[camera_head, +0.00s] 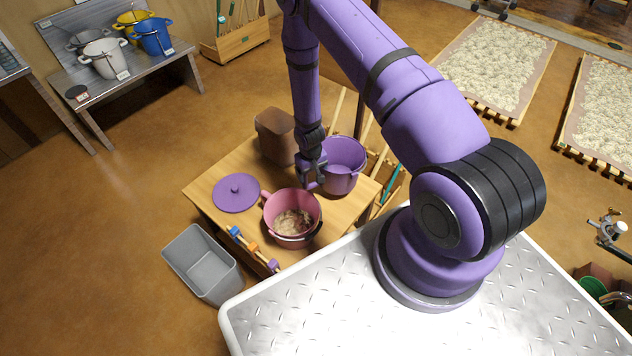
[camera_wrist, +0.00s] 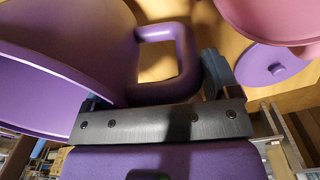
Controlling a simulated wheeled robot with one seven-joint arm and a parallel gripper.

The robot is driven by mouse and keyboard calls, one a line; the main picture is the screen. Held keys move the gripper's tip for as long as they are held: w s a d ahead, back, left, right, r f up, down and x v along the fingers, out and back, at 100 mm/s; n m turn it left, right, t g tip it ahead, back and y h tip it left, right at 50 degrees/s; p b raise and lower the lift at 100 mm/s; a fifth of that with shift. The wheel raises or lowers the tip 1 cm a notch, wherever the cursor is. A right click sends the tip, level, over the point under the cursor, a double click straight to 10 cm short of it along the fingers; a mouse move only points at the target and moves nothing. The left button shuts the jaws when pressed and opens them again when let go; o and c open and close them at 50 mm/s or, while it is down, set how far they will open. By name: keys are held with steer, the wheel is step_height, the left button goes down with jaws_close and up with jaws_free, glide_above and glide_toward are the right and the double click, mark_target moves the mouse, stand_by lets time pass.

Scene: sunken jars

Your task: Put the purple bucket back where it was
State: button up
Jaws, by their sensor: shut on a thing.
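The purple bucket (camera_head: 342,180) is upright at the right side of the small wooden table (camera_head: 215,172). It is empty as far as I can see inside. My gripper (camera_head: 311,184) is at the bucket's left side, shut on its handle. In the wrist view the purple bucket (camera_wrist: 60,55) fills the left, and its loop handle (camera_wrist: 187,55) lies between the fingers of my gripper (camera_wrist: 155,92). I cannot tell whether the bucket's base touches the table.
A pink bucket (camera_head: 272,210) with pale lumpy contents, a purple lid (camera_head: 236,193) and a brown bin (camera_head: 275,137) are close by. A grey bin (camera_head: 203,266) stands at the front left. A metal bench (camera_head: 150,75) holds several buckets and a black disc (camera_head: 76,92).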

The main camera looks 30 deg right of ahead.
mark_target(312, 183)
steer(key=shift+f, duration=2.65)
steer(key=o, duration=1.4)
